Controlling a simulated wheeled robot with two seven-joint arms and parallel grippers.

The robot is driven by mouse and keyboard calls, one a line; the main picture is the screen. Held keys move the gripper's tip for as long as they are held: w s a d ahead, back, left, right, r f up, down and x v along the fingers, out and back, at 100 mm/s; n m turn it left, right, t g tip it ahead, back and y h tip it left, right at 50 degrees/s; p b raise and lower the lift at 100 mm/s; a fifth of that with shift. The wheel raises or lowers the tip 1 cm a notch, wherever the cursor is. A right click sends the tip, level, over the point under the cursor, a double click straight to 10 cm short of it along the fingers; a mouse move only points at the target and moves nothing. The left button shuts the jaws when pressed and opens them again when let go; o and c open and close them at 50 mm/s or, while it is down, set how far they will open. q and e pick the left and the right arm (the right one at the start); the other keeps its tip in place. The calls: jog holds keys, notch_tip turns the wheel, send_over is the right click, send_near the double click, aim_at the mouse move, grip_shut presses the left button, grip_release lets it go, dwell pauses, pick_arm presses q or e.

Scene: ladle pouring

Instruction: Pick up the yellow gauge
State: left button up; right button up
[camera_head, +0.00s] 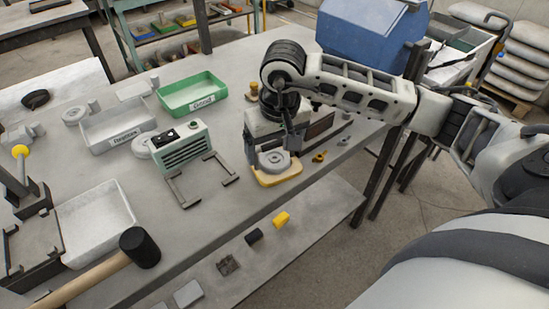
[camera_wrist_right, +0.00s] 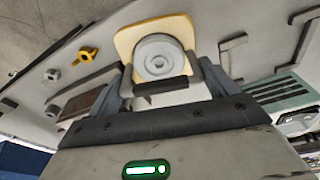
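A small yellow gauge-like piece (camera_head: 320,156) lies on the grey table near its front edge, just right of the tan plate. It also shows in the right wrist view (camera_wrist_right: 88,55), left of the plate. My right gripper (camera_head: 275,147) points down above the tan plate (camera_head: 290,178), which carries a round grey disc (camera_head: 273,160). In the right wrist view its fingers (camera_wrist_right: 165,82) are spread apart, with the disc beyond them. I cannot tell whether it touches anything. The yellow piece is outside the fingers. My left gripper is not in view.
A yellow block (camera_head: 281,219) lies on the lower shelf. A small grey nut-like part (camera_head: 344,141) is beside the gauge. A green tray (camera_head: 192,95), white trays (camera_head: 118,127), a pale green device (camera_head: 182,148) and a black-headed mallet (camera_head: 140,247) occupy the table.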

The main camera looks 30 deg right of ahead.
jog(key=c, duration=0.5)
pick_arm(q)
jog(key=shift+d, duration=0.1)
pick_arm(e)
jog(key=shift+r, duration=0.1)
jog(key=shift+r, duration=0.1)
jog(key=shift+r, duration=0.3)
notch_tip(320, 180, up, 2)
jog(key=shift+b, duration=0.5)
pick_arm(q)
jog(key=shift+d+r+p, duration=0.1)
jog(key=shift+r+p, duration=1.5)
jog(key=shift+p, duration=0.1)
pick_arm(e)
jog(key=shift+s+a+r, duration=1.2)
jog(key=shift+s+r, duration=0.8)
jog(key=shift+r, duration=0.5)
jog(key=shift+s+a+r, duration=1.25)
jog(key=shift+s+r, duration=0.75)
jog(key=shift+r, duration=0.55)
jog(key=shift+s+a+r, duration=1.2)
jog(key=shift+s+r, duration=0.8)
jog(key=shift+r, duration=0.5)
